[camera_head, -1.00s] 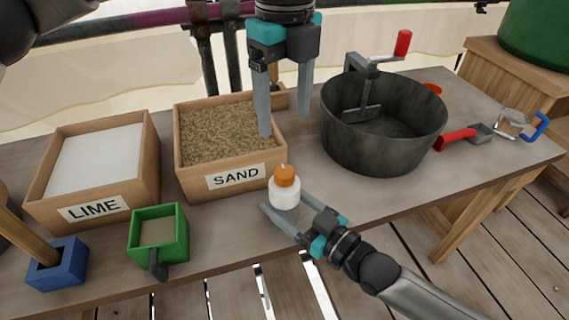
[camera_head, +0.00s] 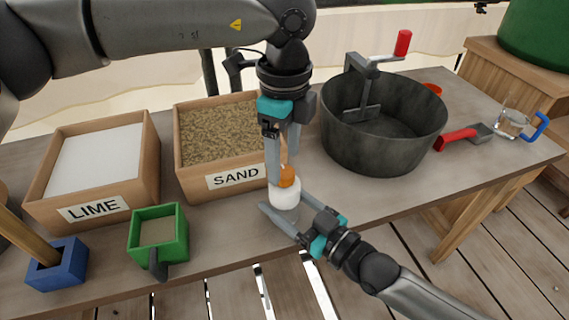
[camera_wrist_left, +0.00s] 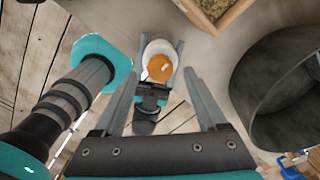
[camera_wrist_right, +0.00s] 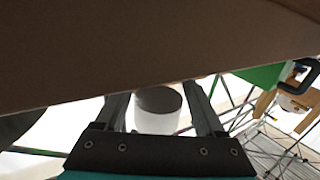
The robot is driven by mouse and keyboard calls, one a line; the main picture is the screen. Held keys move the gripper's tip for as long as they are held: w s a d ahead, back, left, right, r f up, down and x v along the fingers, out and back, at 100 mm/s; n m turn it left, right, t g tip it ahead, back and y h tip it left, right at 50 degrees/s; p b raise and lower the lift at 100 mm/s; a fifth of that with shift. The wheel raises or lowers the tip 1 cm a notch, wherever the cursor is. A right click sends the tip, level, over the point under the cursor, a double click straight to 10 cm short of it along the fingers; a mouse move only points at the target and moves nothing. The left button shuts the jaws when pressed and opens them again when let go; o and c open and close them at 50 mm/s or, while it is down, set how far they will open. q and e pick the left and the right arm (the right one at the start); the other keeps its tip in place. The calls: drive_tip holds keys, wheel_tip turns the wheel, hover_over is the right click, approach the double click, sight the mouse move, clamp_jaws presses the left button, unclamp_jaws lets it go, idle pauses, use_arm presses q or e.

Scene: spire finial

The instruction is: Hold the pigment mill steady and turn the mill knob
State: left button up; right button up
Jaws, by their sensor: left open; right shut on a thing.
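The pigment mill is a small white jar (camera_head: 284,196) with a grey lower part and an orange knob (camera_head: 285,176) on top. In the left wrist view the knob (camera_wrist_left: 160,68) shows beyond the open fingertips.
The sand box (camera_head: 235,178) stands just behind the mill, with the lime box (camera_head: 95,208) at left. A dark mixing bucket (camera_head: 372,150) with a red-handled crank stands to the right. A green scoop box (camera_head: 160,232) and blue block (camera_head: 58,268) are at front left.

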sight(285, 176)
use_arm(q)
drive_tip(key=shift+f, duration=1.35)
drive_tip(key=shift+c, duration=0.2)
clamp_jaws()
